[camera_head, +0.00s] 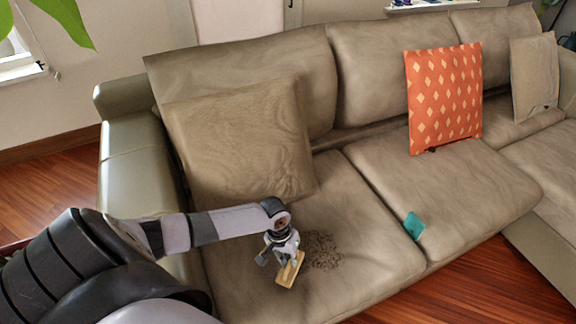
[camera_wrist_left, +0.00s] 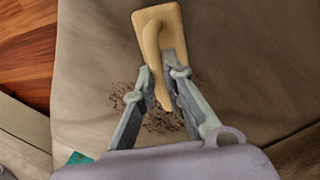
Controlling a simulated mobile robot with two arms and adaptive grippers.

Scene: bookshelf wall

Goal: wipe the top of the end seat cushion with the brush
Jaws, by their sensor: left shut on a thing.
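The end seat cushion (camera_head: 355,245) is the brown seat at the left end of the sofa. A patch of dark crumbs (camera_head: 321,250) lies on its top. My left gripper (camera_head: 285,258) is over this cushion, just left of the crumbs. It is shut on the handle of a tan brush (camera_head: 290,270). In the left wrist view the brush (camera_wrist_left: 157,22) sits between the two fingers (camera_wrist_left: 160,85), its wide head beyond them. Crumbs (camera_wrist_left: 162,120) show around and below the fingers. I cannot tell whether the brush touches the cushion. My right gripper is not in view.
A brown pillow (camera_head: 240,140) leans on the backrest behind my left arm. A teal object (camera_head: 414,226) lies near the seam with the middle seat. An orange patterned pillow (camera_head: 444,98) stands farther right. The sofa's left armrest (camera_head: 130,165) is beside my arm.

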